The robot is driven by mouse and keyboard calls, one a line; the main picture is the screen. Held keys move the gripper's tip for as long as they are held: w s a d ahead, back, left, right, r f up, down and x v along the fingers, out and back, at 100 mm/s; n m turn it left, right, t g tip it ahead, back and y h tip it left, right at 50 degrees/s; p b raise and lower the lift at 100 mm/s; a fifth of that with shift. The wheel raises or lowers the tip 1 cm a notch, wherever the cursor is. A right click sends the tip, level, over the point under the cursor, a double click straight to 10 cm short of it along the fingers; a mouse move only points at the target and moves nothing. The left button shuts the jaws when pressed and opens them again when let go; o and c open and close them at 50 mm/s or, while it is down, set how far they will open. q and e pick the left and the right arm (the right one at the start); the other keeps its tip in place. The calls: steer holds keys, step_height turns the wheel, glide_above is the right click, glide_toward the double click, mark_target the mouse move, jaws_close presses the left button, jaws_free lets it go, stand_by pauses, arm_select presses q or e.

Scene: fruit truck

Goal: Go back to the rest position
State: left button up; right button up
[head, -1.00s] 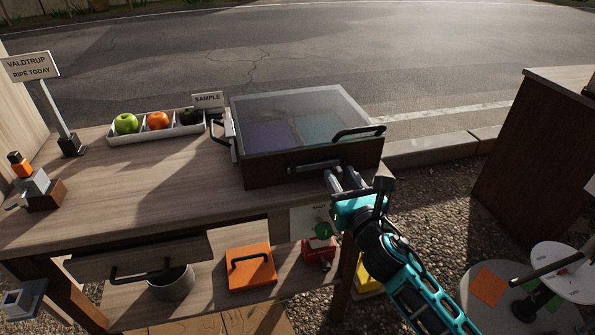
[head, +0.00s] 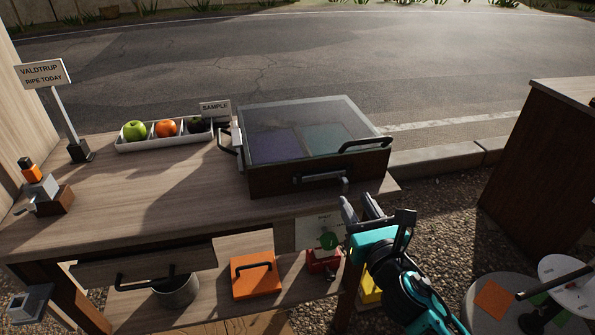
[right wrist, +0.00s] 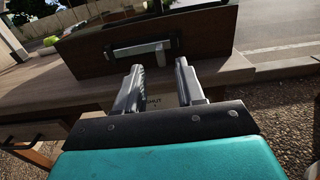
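My right gripper (head: 362,209) is open and empty, in front of the table's front right edge. It stands apart from the front handle (head: 322,178) of the glass-topped wooden case (head: 270,182). In the right wrist view, the gripper's two fingers (right wrist: 158,87) are spread with nothing between them, and the case handle (right wrist: 138,49) lies beyond them. The case lid looks closed, with a purple and a teal panel seen through the glass.
The wooden table (head: 150,190) holds a white tray (head: 160,143) of fruit, a sign (head: 42,74) and a small stacked object (head: 43,187). An orange box (head: 255,278) and a grey pot (head: 177,291) sit on the shelf below. A dark counter (head: 545,155) stands at right, with gravel between.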

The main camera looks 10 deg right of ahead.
arm_select(q)
steer(key=shift+a, duration=0.1)
steer(key=shift+y, duration=0.5)
steer(key=s+a+r+p, duration=0.1)
steer(key=p, duration=0.2)
steer(key=a+r+p, duration=0.1)
steer(key=r+p, duration=0.1)
steer(key=p, duration=0.2)
steer(key=shift+s+a, duration=0.25)
steer(key=shift+s, duration=0.15)
arm_select(e)
steer(key=s+a+f+m+g, duration=0.1)
steer(key=s+f+m+g, duration=0.2)
steer(key=m, duration=1.4)
steer(key=s+a+f+m+g+y, duration=0.1)
steer(key=s+f+m+g, duration=0.3)
steer(key=s+f+m, duration=0.4)
steer(key=s+a+m, duration=0.1)
steer(key=s+m, duration=0.5)
steer(key=m, duration=0.2)
steer(key=shift+f+m, duration=0.35)
steer(key=shift+m, duration=0.05)
arm_select(q)
steer(key=shift+d, duration=0.15)
arm_select(e)
steer(key=shift+a, duration=0.1)
